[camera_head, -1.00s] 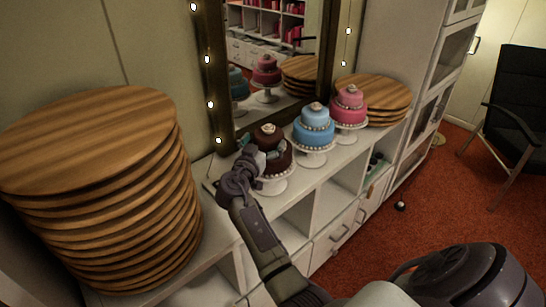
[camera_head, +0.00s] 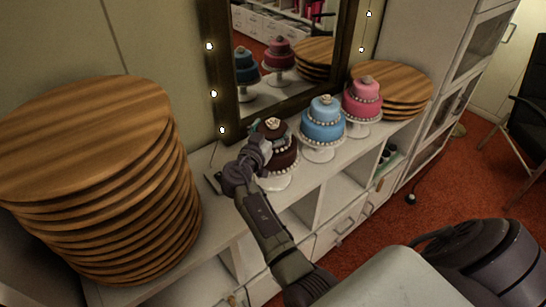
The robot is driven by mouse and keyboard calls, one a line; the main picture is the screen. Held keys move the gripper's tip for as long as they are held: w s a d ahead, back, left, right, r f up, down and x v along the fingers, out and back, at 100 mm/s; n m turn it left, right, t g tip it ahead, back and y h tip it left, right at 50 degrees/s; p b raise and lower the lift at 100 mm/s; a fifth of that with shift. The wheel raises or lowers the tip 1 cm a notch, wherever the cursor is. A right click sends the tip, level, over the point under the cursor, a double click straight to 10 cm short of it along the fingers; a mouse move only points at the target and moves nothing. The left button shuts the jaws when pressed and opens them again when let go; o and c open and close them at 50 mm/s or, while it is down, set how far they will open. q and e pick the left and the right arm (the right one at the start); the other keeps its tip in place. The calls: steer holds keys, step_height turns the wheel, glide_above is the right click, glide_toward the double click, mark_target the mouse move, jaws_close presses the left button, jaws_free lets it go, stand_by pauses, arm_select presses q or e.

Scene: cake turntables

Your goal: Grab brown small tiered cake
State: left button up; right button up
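The brown small tiered cake (camera_head: 285,158), with a pale flower on top and white beads, sits upright on a white stand (camera_head: 279,183) on the white cabinet. My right gripper (camera_head: 268,137) is at the cake's left side, around its upper tier. Finger parts show on the far and near sides of that tier. The gripper and wrist hide part of the cake's left side, and I cannot tell whether the fingers press on it. My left gripper is out of view.
The blue tiered cake (camera_head: 324,122) and pink tiered cake (camera_head: 362,98) stand close by on the right. A tall stack of wooden boards (camera_head: 92,190) is on the left, a shorter stack (camera_head: 391,85) behind the pink cake. A framed mirror (camera_head: 228,85) stands behind.

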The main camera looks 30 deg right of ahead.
steer(key=shift+d, duration=0.1)
steer(key=c, duration=1.1)
steer(key=shift+r, duration=0.15)
steer(key=shift+c, duration=0.8)
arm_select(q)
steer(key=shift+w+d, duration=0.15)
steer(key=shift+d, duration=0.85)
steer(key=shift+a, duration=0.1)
